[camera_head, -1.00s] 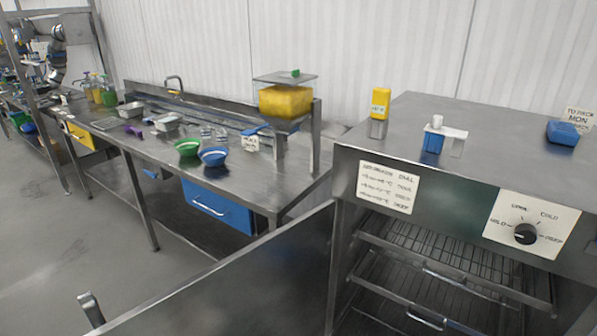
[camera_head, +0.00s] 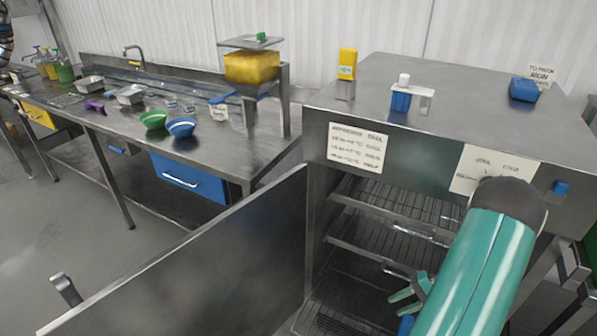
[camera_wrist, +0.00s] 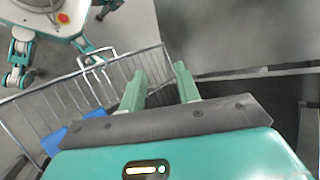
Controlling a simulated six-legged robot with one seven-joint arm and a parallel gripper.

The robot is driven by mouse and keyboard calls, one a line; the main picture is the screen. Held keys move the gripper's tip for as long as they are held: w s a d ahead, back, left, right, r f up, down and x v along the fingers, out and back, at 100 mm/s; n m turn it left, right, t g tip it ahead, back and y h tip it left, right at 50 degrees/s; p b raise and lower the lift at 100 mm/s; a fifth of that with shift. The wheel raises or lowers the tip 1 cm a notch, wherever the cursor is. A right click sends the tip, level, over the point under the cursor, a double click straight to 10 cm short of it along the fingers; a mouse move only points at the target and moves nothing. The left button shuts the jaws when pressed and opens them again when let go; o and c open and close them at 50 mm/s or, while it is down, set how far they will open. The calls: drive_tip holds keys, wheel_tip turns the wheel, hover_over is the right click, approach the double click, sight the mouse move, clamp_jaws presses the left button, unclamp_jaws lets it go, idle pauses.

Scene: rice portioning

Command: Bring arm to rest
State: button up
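My arm reaches in from the lower right of the head view, in front of the open steel cabinet (camera_head: 317,200). My gripper (camera_head: 400,298) is low by the cabinet's racks, its green fingers partly hidden by my forearm. In the wrist view my gripper (camera_wrist: 161,72) has its two green fingers apart, with nothing between them. Beyond them is a wire rack or basket (camera_wrist: 60,103) with something blue (camera_wrist: 72,132) at its side. Whether the fingers touch the wire cannot be told. Part of my own body shows at the upper left of the wrist view.
The cabinet's open door (camera_head: 200,265) crosses the lower middle. On its top stand a yellow box (camera_head: 347,64), a white-and-blue holder (camera_head: 402,98) and a blue block (camera_head: 524,89). The counter at left holds a green bowl (camera_head: 154,120), a blue bowl (camera_head: 181,128) and a yellow-filled dispenser (camera_head: 252,67).

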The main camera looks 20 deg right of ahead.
drive_tip(key=w+a+r+n+g+h, duration=0.2)
drive_tip(key=w+a+r+n, duration=0.15)
drive_tip(key=a+r, duration=0.6)
drive_tip(key=w+a+r+n+g+h, duration=0.15)
drive_tip(key=w+a+r+h, duration=0.35)
drive_tip(key=r, duration=0.7)
drive_tip(key=s+a+r+n+t+h, duration=0.1)
drive_tip(key=s+a+r+n+t, duration=0.1)
drive_tip(key=a+r, duration=0.5)
drive_tip(key=s+a+r+n+t+h, duration=0.1)
drive_tip(key=s+a+r+n+t, duration=0.2)
drive_tip(key=s+a+r, duration=0.4)
drive_tip(key=a, duration=0.3)
drive_tip(key=shift+s+a+n, duration=0.15)
drive_tip(key=shift+a+n, duration=0.2)
drive_tip(key=shift+n, duration=0.05)
drive_tip(key=shift+d, duration=0.1)
